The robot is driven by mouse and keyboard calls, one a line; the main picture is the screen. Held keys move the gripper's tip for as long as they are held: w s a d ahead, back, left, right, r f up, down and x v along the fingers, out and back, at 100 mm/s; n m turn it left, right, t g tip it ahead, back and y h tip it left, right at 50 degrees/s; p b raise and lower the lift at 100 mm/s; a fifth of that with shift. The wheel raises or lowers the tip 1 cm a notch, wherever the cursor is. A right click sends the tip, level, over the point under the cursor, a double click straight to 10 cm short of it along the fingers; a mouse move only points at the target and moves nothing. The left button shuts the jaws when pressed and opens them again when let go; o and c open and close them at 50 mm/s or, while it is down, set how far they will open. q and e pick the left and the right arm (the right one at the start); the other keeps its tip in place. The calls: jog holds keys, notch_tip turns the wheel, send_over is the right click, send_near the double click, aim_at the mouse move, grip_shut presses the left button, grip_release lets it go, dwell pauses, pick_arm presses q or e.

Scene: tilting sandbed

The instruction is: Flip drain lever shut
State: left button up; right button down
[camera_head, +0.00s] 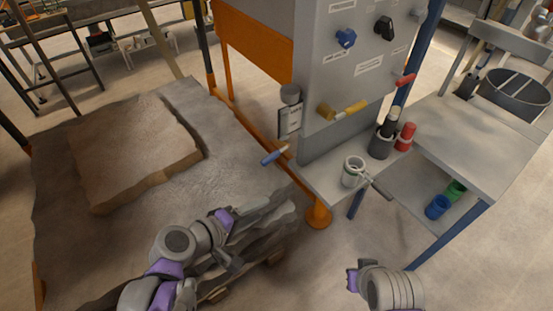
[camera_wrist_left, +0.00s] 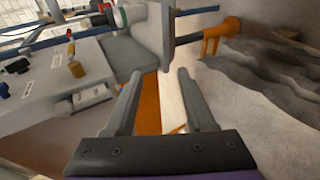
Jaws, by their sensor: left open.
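Several levers show on and beside the grey panel (camera_head: 350,70) in the head view. A lever with a blue grip (camera_head: 273,156) sticks out low beside the sandbed, angled down to the left. I cannot read the labels, so I cannot tell which is the drain lever. My left gripper (camera_head: 280,210) is over the sandbed's near right side, below the blue grip and apart from it. In the left wrist view its fingers (camera_wrist_left: 160,75) are spread and empty. My right gripper's fingers are out of view.
The sandbed (camera_head: 215,140) holds a raised sand block (camera_head: 130,150).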

aim_at(277, 152)
pick_arm(q)
jog(key=w+d+n+t+b, duration=0.1)
jog(key=w+n+t, duration=0.1)
jog(key=w, duration=0.3)
jog(key=w+d+r+n+t+h+b, duration=0.1)
jog(key=w+d+n+t+b, duration=0.1)
jog(key=w+n, duration=0.2)
jog(key=w+d+r+n+t+h+b, duration=0.1)
jog(key=w+n, duration=0.2)
jog(key=w, duration=0.5)
jog(key=shift+w+d+r+t, duration=0.1)
jog(key=shift+w+d+t, duration=0.1)
jog(key=shift+d+t, duration=0.15)
grip_shut()
dwell(0.7)
